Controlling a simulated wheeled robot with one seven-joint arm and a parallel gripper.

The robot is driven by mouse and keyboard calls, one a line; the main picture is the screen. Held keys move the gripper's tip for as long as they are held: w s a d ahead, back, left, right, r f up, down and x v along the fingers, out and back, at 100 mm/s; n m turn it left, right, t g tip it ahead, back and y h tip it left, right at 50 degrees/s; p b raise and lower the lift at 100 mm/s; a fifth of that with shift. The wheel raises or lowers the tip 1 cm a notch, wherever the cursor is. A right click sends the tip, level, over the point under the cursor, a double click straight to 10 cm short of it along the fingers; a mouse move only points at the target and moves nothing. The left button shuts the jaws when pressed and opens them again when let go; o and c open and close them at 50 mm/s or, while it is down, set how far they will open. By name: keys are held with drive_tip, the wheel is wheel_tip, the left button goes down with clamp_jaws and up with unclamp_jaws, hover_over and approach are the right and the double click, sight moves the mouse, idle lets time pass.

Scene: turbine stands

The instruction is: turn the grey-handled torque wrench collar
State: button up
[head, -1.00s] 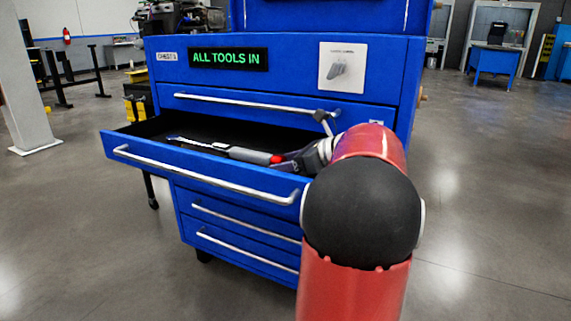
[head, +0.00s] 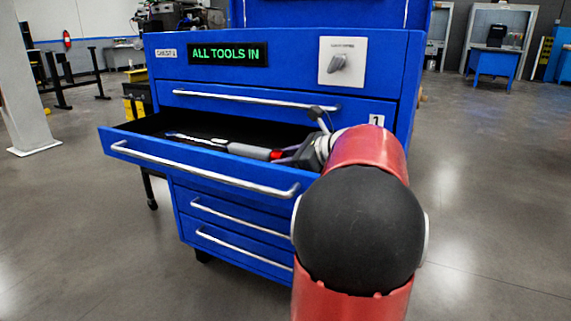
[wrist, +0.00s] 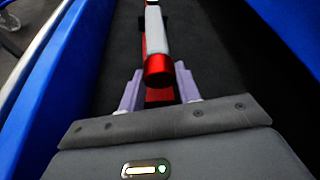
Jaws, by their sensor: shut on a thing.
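The torque wrench (head: 248,151) lies in the open blue drawer, with a silver shaft to the left, a grey handle and a red collar (head: 276,155) at its right end. In the wrist view the red collar (wrist: 159,70) is at top centre, with the grey handle (wrist: 154,30) running away beyond it. My gripper (wrist: 158,88) has its two pale purple fingers on either side of the red end and is shut on it. In the head view my gripper (head: 287,154) is at the collar, partly hidden by my arm.
The open drawer's front (head: 200,163) and its silver handle (head: 190,172) stand out towards me. The drawer's blue walls run along both sides in the wrist view. A shut drawer (head: 270,105) is just above. A sign (head: 228,54) reads "ALL TOOLS IN".

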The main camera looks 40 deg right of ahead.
drive_tip(key=o, duration=1)
drive_tip(key=shift+p+v, duration=0.6)
drive_tip(key=shift+v, duration=3.3)
